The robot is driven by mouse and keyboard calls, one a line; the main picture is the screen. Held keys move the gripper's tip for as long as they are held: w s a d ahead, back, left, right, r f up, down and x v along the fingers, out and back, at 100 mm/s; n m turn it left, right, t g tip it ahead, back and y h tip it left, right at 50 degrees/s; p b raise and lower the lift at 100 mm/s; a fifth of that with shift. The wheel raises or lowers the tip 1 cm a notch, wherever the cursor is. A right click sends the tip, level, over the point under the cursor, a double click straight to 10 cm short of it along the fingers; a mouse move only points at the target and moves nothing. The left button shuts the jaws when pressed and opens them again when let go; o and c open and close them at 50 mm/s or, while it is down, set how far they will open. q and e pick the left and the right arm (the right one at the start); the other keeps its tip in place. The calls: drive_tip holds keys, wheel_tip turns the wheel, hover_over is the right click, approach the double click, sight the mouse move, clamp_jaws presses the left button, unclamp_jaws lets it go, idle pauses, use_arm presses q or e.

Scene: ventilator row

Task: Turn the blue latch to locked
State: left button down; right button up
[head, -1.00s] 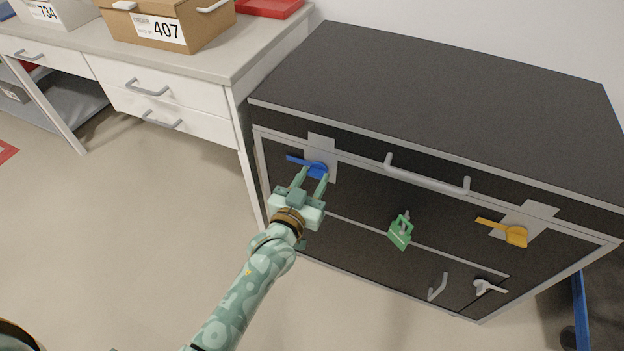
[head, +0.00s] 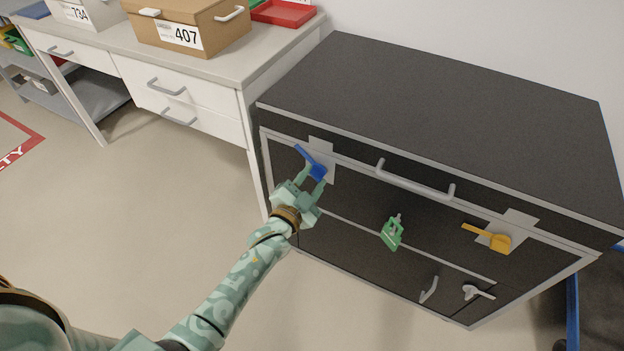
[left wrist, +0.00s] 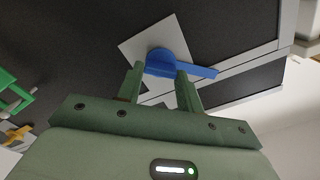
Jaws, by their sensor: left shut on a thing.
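The blue latch (head: 309,162) is on a grey plate (head: 327,148) at the upper left of the dark cabinet's front. Its handle points up and to the left in the head view. My left gripper (head: 314,181) is shut on the latch's round hub. In the left wrist view the blue latch (left wrist: 162,62) sits between the two fingertips (left wrist: 160,70), and its handle sticks out to the right past one finger. My right gripper is not in view.
The dark cabinet (head: 440,120) also bears a yellow latch (head: 498,243), a green padlock (head: 392,234), a long grey handle (head: 415,185) and a small grey T-handle (head: 476,292). A white desk (head: 185,95) with a cardboard box (head: 205,30) stands at left.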

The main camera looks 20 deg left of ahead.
use_arm(q)
drive_tip(key=shift+f+m, duration=0.1)
drive_tip(key=shift+m, duration=0.9)
drive_tip(key=m, duration=0.4)
drive_tip(key=shift+f, duration=0.15)
drive_tip(key=shift+m+b, duration=0.45)
drive_tip(key=shift+m, duration=1.65)
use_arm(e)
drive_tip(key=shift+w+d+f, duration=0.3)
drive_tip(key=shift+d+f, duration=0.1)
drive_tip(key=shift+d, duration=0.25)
use_arm(q)
drive_tip(key=c, duration=0.9)
unclamp_jaws()
drive_tip(key=shift+d, duration=0.1)
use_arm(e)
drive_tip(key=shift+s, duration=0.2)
